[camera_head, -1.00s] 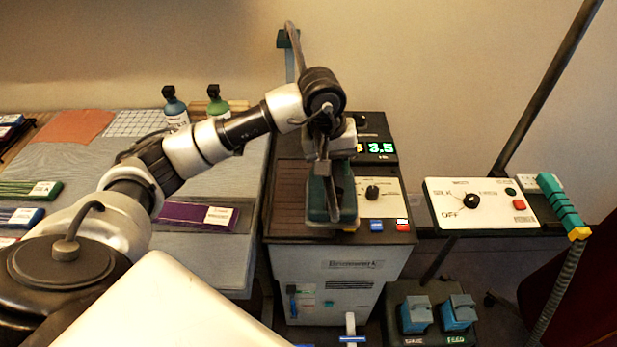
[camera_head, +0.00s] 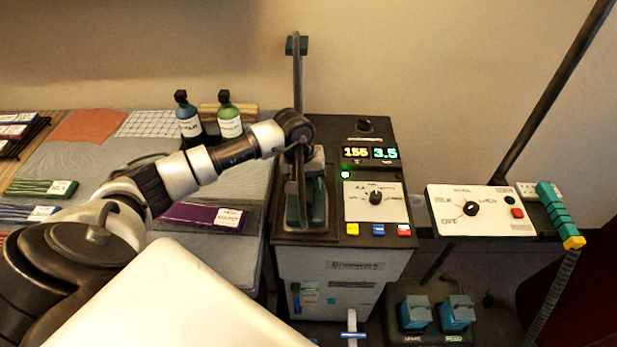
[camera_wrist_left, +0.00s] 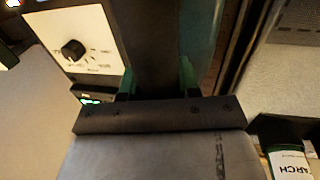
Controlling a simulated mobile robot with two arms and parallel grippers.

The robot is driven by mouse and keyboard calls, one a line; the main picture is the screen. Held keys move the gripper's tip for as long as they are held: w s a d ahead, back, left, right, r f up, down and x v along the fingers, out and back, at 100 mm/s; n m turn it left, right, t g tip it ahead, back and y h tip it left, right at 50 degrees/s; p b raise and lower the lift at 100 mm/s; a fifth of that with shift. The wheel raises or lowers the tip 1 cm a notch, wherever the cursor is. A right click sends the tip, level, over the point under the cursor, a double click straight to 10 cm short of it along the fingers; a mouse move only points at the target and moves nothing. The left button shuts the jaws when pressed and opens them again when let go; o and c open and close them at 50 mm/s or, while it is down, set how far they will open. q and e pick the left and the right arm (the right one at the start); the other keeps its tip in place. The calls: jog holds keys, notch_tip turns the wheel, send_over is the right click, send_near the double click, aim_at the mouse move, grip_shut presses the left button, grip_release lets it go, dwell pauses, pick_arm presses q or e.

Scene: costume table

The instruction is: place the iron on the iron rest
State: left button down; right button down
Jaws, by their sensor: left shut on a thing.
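The iron (camera_head: 319,207), with a dark teal body and a grey soleplate edge, is over the iron rest (camera_head: 280,203), the dark ribbed pad on the left of the machine top. My left gripper (camera_head: 300,158) is shut on the iron's dark handle and covers its rear part. I cannot tell whether the iron touches the rest. In the left wrist view the dark handle (camera_wrist_left: 158,45) runs between the green-padded fingers (camera_wrist_left: 157,82). The iron hides most of the rest. My right gripper is not in view.
The machine's dial panel (camera_head: 365,205), lit display (camera_head: 370,153) and coloured buttons (camera_head: 378,229) lie right of the iron. Two bottles (camera_head: 229,118) and a purple folded cloth (camera_head: 190,215) are on the table to the left.

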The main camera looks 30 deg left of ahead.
pick_arm(q)
jog(key=c, duration=0.8)
grip_release()
jog(key=shift+f, duration=0.1)
jog(key=shift+r, duration=0.25)
jog(key=r+b, duration=0.1)
jog(key=r, duration=0.3)
jog(key=s+a+r+b, duration=0.1)
jog(key=r, duration=0.2)
jog(key=a+r+b, duration=0.1)
jog(key=r, duration=0.3)
jog(key=shift+s+r+b, duration=0.15)
jog(key=shift+r+b, duration=0.15)
jog(key=shift+b, duration=0.05)
